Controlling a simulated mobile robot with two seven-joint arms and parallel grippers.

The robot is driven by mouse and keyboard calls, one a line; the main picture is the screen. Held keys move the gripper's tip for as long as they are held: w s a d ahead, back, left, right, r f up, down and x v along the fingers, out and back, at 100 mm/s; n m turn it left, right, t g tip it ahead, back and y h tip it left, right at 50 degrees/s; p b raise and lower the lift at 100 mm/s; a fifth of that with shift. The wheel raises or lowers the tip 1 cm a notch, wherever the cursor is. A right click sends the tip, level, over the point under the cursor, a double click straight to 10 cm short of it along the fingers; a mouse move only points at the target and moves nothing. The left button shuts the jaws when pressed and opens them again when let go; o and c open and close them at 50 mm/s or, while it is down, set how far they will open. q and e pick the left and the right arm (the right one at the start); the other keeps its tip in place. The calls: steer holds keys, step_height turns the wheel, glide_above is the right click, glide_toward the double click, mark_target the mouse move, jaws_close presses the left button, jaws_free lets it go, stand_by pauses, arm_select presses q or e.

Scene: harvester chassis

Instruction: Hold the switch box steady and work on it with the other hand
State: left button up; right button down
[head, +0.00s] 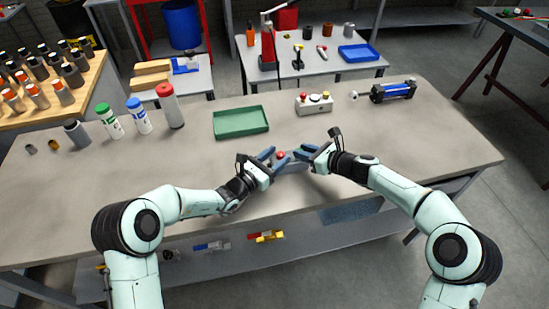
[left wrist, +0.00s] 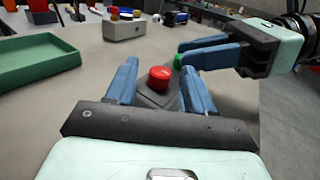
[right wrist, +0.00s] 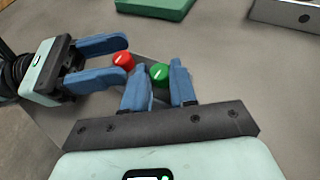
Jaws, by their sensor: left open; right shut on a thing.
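The switch box (head: 293,168) is a small grey box near the front edge of the bench, mostly hidden by my grippers. It has a red button (left wrist: 159,78) and a green button (right wrist: 159,74). My left gripper (head: 273,158) is open, its blue fingers on either side of the red-button end; contact is not clear. My right gripper (head: 302,152) comes from the right and is shut on the box at its green-button end, with the green button between its fingers (right wrist: 156,66). Exactly where the fingertips touch is hidden.
A green tray (head: 240,122) and a white box with buttons (head: 314,103) stand farther back. A blue cylinder part (head: 393,91) lies at the back right. Several bottles (head: 139,116) stand at the back left. The bench is clear on both sides of my grippers.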

arm_select(q)
steer(key=v, duration=1.2)
steer(key=shift+a, duration=0.1)
arm_select(e)
steer(key=c, duration=0.8)
jaws_free()
